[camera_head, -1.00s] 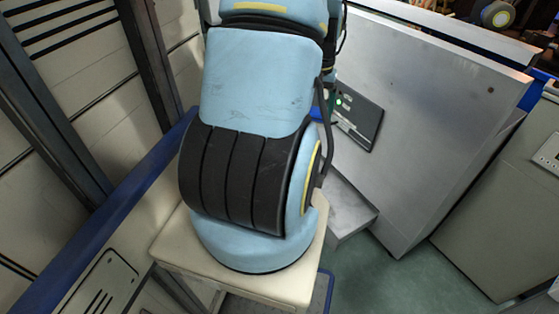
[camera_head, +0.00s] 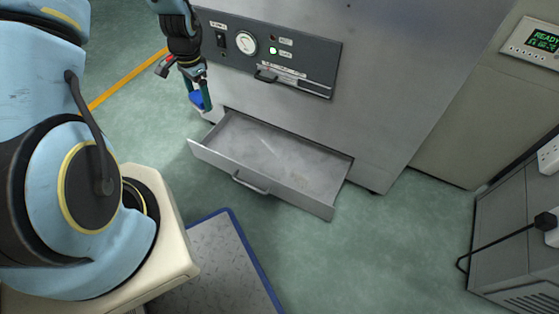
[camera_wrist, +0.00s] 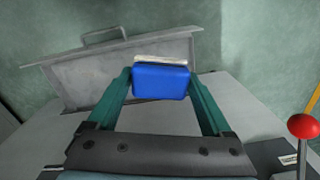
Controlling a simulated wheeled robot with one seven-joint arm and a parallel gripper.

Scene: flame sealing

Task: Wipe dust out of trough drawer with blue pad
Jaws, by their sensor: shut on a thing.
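My gripper (camera_head: 200,97) is shut on the blue pad (camera_head: 196,100), at the left of the cabinet front in the head view. In the wrist view the blue pad (camera_wrist: 160,82), with a pale layer along its far edge, sits between my two green fingers. The grey trough drawer (camera_head: 225,160) is pulled open low on the cabinet, with a handle on its front. Its floor has a faint pale streak and patches that look like dust. My gripper is near the drawer's far left corner and looks higher than the drawer. The drawer (camera_wrist: 75,82) also shows in the wrist view.
The grey cabinet (camera_head: 400,70) stands behind the drawer, with a dark panel (camera_head: 315,75) bearing a gauge and green light. A red-knobbed lever (camera_wrist: 302,127) is close to the right in the wrist view. A grey box (camera_head: 515,240) with a cable stands right.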

